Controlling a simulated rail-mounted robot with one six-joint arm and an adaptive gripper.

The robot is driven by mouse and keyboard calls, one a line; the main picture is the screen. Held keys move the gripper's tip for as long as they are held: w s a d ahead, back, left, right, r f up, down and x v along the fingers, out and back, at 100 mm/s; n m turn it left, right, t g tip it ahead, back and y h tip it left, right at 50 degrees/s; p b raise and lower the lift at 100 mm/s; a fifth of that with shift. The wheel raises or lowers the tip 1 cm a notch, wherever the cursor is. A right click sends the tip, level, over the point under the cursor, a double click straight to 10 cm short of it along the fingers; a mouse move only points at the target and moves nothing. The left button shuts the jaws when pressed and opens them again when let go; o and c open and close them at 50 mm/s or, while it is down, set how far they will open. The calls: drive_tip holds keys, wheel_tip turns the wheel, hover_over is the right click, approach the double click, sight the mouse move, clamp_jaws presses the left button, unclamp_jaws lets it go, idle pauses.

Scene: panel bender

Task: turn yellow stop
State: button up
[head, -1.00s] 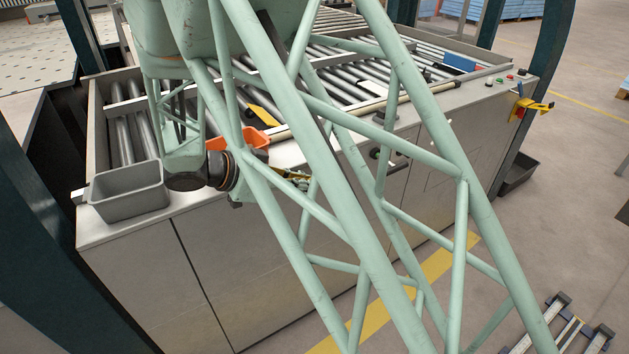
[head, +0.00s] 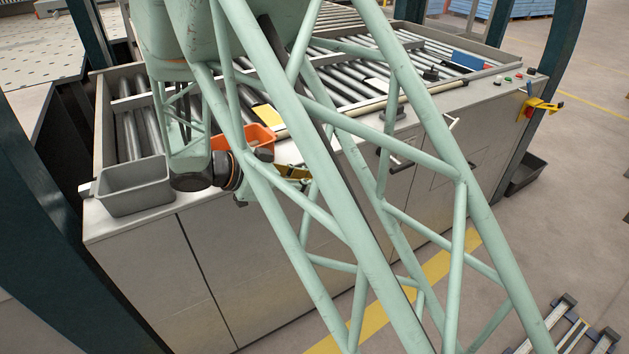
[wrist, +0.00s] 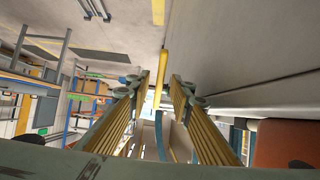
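A yellow lever-like piece (head: 541,105) sits on a bracket at the far right end of the machine's front, by a dark post. I take it for the yellow stop. My gripper (head: 302,176) is far to its left, by the machine's front edge, partly hidden behind my own lattice arm. In the wrist view my gripper (wrist: 161,90) is open, with two yellow-ribbed fingers apart and nothing held. A yellow bar or strip (wrist: 162,70) shows between and beyond the fingertips; I cannot tell whether it is the stop or a floor line.
A grey bin (head: 134,190) and an orange bin (head: 257,134) stand along the machine's front top. Bar handles (head: 400,162) stick out from its front panel. Small buttons (head: 518,76) lie near the right corner. The floor in front is mostly clear.

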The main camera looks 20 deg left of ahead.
drive_tip(key=shift+s+r, duration=0.1)
drive_tip(key=v, duration=1.1)
drive_tip(key=shift+s+a, duration=0.2)
drive_tip(key=shift+a, duration=0.15)
drive_tip(key=shift+r, duration=0.15)
idle(0.3)
